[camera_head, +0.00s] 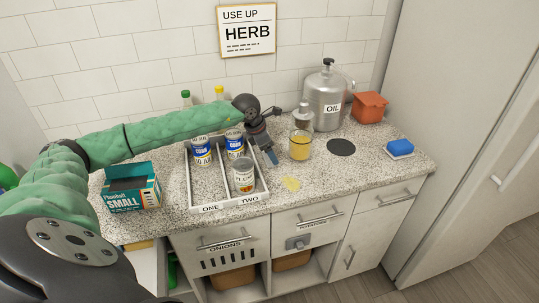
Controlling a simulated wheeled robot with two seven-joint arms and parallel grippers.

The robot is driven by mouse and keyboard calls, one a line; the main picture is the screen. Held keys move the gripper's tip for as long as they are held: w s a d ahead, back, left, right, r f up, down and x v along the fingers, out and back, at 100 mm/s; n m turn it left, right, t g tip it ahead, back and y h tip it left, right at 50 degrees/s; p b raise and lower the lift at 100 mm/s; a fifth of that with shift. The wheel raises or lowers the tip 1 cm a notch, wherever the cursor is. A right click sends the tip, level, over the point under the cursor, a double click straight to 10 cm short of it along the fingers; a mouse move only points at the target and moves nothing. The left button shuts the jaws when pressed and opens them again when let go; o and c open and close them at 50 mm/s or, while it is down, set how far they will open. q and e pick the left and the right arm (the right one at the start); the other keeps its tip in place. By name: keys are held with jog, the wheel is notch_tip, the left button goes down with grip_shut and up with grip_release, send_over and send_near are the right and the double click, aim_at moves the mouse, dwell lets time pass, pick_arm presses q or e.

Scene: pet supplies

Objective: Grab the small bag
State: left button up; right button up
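A teal box (134,198) marked "SMALL" stands at the left end of the speckled counter, with its top flaps open. I cannot make out a separate bag, and the inside of the box is too dark to read. My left arm reaches in from the left, passing above and behind the box. My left gripper (271,157) points down over the counter, just right of the two-part tray and left of the glass. It is well to the right of the box. I see nothing held in it, but its finger gap is unclear. My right gripper is not in view.
A white tray (232,203) marked ONE and TWO holds several cans. A yellow-filled glass (300,146), a metal OIL container (327,98), an orange pot (369,107) and a blue sponge (400,147) stand to the right.

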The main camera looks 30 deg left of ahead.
pick_arm(q)
jog(key=shift+f, duration=0.1)
jog(key=c, duration=1.1)
